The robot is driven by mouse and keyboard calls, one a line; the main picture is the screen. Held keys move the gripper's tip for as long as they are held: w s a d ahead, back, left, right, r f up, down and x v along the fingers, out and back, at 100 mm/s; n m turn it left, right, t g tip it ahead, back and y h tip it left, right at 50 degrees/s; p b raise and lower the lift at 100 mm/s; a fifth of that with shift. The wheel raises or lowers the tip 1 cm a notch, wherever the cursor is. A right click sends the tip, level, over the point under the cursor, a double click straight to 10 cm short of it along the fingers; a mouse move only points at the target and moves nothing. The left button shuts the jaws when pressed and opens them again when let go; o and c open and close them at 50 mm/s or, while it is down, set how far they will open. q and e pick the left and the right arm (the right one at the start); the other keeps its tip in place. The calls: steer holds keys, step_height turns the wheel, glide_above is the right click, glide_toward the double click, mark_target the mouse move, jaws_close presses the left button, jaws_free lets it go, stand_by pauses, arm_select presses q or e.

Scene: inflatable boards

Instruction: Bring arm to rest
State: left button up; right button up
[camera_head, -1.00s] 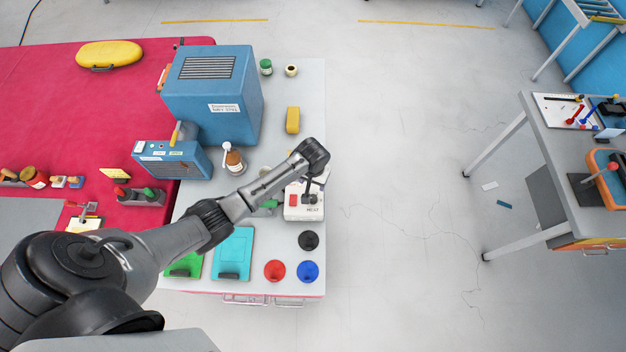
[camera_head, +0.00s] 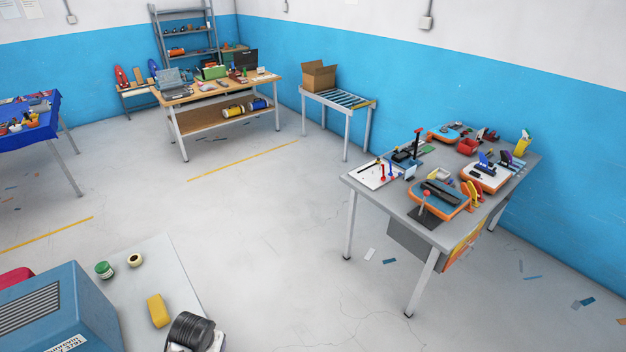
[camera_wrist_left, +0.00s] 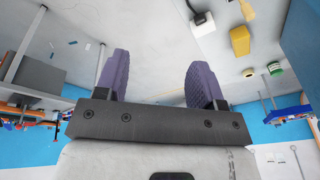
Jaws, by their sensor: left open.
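My left gripper (camera_wrist_left: 157,78) shows in the left wrist view with its two purple-grey fingers wide apart and nothing between them. My right gripper is in neither view.
The near table (camera_head: 160,265) carries a blue machine (camera_head: 58,308), a yellow block (camera_head: 158,311), a green-lidded jar (camera_head: 104,270) and a cream roll (camera_head: 135,260). A grey workbench (camera_head: 395,200) with orange-edged boards stands at the right. The floor between is mostly clear.

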arm_select(q)
step_height(320, 180, up, 9)
steer(key=w+d+m+t, duration=0.1)
steer(key=d+m+t, duration=0.1)
steer(key=d+t, duration=0.1)
steer(key=s+d+r+t, duration=0.25)
steer(key=s+r, duration=0.35)
steer(key=s, duration=0.3)
steer(key=s+f+g, duration=0.1)
steer(key=s+f, duration=0.2)
steer(key=s, duration=0.4)
steer(key=s+d+f+g, duration=0.1)
steer(key=s+f+g, duration=0.1)
steer(key=s, duration=0.6)
steer(key=s+d+f+g+h, duration=0.1)
steer(key=s+f, duration=0.3)
steer(key=s, duration=0.3)
steer(key=shift+s+d+n+p, duration=0.25)
steer(key=shift+s+n+p, duration=0.05)
steer(key=shift+p, duration=0.05)
steer(key=shift+f, duration=0.1)
steer(key=shift+c, duration=0.4)
